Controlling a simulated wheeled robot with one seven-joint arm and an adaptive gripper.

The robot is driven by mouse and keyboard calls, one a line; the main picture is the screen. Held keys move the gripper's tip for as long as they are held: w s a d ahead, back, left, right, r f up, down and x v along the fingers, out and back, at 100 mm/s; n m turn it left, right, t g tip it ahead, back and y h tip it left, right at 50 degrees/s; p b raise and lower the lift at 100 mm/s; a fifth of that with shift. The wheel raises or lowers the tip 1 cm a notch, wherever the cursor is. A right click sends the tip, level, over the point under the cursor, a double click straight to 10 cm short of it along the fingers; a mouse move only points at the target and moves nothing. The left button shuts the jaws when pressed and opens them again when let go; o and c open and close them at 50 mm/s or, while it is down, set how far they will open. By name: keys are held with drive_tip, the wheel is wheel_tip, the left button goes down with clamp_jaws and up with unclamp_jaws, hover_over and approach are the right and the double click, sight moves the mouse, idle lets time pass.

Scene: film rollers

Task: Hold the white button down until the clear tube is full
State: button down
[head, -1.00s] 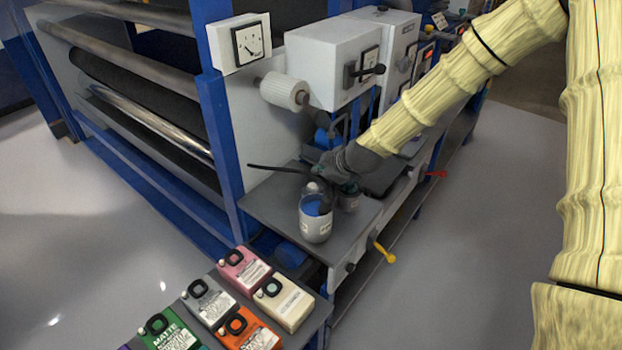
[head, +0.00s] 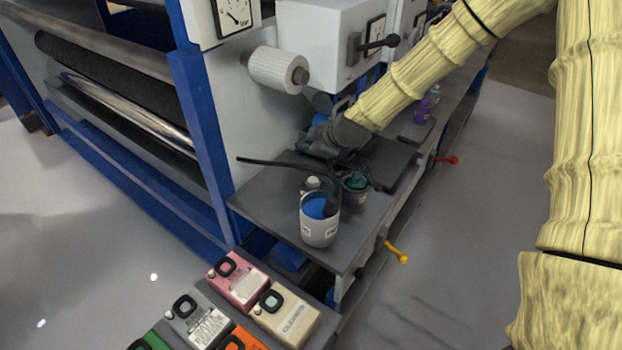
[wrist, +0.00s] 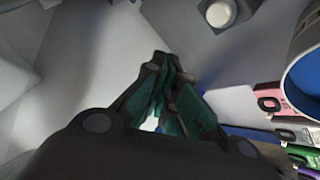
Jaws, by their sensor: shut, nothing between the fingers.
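A round white button (wrist: 220,13) sits on a grey block at the top of the wrist view, ahead and to the right of my fingertips and apart from them. A small whitish knob (head: 313,183) shows behind the blue-filled pot in the head view; I cannot tell whether it is the same button. My gripper (wrist: 165,68) is shut and empty, its fingertips together. In the head view my gripper (head: 318,146) is above the back of the grey bench, partly hidden by my arm. I cannot make out the clear tube in either view.
A black rod (head: 265,162) sticks out leftward. A white roller (head: 275,70) and machine box hang above.

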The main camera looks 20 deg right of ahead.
sight(310, 181)
drive_tip(key=shift+w+f+b, duration=0.1)
drive_tip(key=shift+f+b, duration=2.85)
drive_tip(key=shift+f, duration=1.55)
drive_tip(key=shift+f, duration=0.15)
drive_tip(key=shift+f+b, duration=0.3)
drive_tip(key=shift+f+b, duration=0.3)
drive_tip(key=shift+f, duration=0.2)
drive_tip(key=shift+r, duration=0.15)
idle(1.1)
drive_tip(key=shift+r+p, duration=0.6)
drive_tip(key=shift+r, duration=0.2)
